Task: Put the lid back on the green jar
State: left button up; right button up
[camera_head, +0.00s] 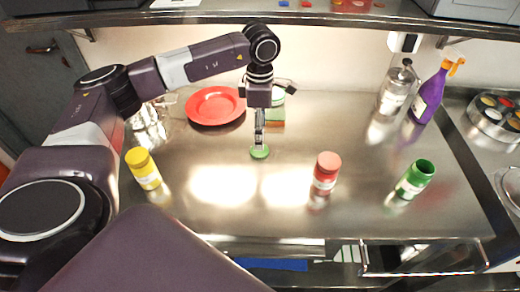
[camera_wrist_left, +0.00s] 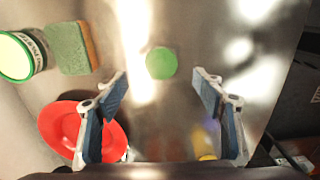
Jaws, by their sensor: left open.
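The green jar (camera_head: 416,178) stands without a lid at the right of the steel counter, its dark mouth showing. The round green lid (camera_head: 259,152) lies flat on the counter near the middle, and it also shows in the left wrist view (camera_wrist_left: 161,63). My left gripper (camera_head: 259,140) points down just above the lid in the head view. In the left wrist view my left gripper (camera_wrist_left: 162,85) is open and empty, with the lid between and beyond its fingertips. My right gripper is not in view.
A red-lidded jar (camera_head: 326,172) stands between the lid and green jar. A yellow jar (camera_head: 143,168) stands left. A red plate (camera_head: 215,105), sponge (camera_wrist_left: 70,48) and white tub (camera_wrist_left: 18,56) are behind. A glass bottle (camera_head: 396,90) and purple spray bottle (camera_head: 432,92) stand back right.

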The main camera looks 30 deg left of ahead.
aim_at(260, 152)
pick_arm(q)
jog(key=shift+f, duration=0.85)
jog(key=shift+f+p, duration=0.2)
jog(key=shift+p, duration=0.3)
notch_tip(260, 152, down, 4)
jog(key=shift+s+r+p, duration=0.15)
jog(key=shift+r+p, duration=0.05)
jog(key=shift+p, duration=0.75)
jog(key=shift+f, duration=0.6)
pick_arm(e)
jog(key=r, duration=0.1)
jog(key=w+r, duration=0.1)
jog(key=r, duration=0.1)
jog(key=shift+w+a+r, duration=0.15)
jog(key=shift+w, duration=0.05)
pick_arm(q)
jog(key=shift+c, duration=0.6)
jog(key=c, duration=0.7)
